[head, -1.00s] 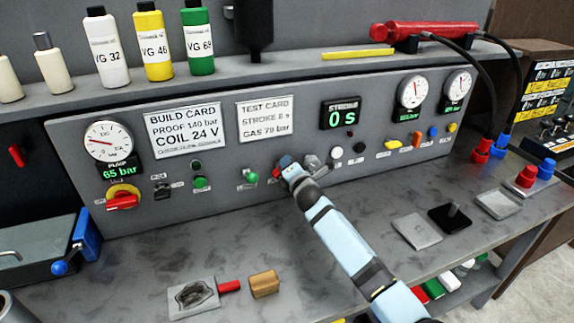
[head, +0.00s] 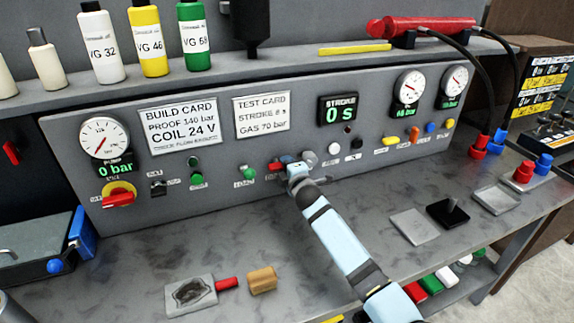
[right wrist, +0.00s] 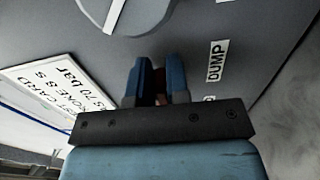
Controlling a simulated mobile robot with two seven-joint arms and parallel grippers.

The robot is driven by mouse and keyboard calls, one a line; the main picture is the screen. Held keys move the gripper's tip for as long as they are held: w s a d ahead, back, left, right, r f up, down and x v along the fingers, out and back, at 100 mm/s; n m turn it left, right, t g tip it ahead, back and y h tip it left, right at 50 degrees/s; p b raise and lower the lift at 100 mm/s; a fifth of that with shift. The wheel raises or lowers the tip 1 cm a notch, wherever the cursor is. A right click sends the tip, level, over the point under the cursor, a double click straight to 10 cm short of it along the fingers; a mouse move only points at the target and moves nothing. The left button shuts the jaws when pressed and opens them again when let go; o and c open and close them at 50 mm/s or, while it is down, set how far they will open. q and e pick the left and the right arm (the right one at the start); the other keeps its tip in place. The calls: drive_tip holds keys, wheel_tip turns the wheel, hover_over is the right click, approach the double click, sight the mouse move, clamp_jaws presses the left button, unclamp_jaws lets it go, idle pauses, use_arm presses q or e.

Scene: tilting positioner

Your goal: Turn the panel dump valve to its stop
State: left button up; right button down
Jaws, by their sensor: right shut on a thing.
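The dump valve's red handle (head: 275,168) shows on the grey panel (head: 240,190), just left of my right gripper (head: 288,164). The gripper's fingers are shut on the handle and hide part of it. In the right wrist view, my two blue fingers (right wrist: 159,86) reach the panel beside a white DUMP label (right wrist: 216,60). Only a dark reddish bit shows between them. The pump gauge (head: 104,138) has its readout (head: 116,167) at 0 bar. My left gripper is not in view.
A red-handled tool (head: 226,283) and a wooden block (head: 262,279) lie on the bench.

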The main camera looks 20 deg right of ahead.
idle(0.3)
drive_tip(key=c, duration=1.1)
unclamp_jaws()
drive_tip(key=s, duration=1.4)
drive_tip(key=shift+d+b, duration=0.2)
drive_tip(key=shift+b, duration=0.1)
drive_tip(key=shift+f, duration=0.1)
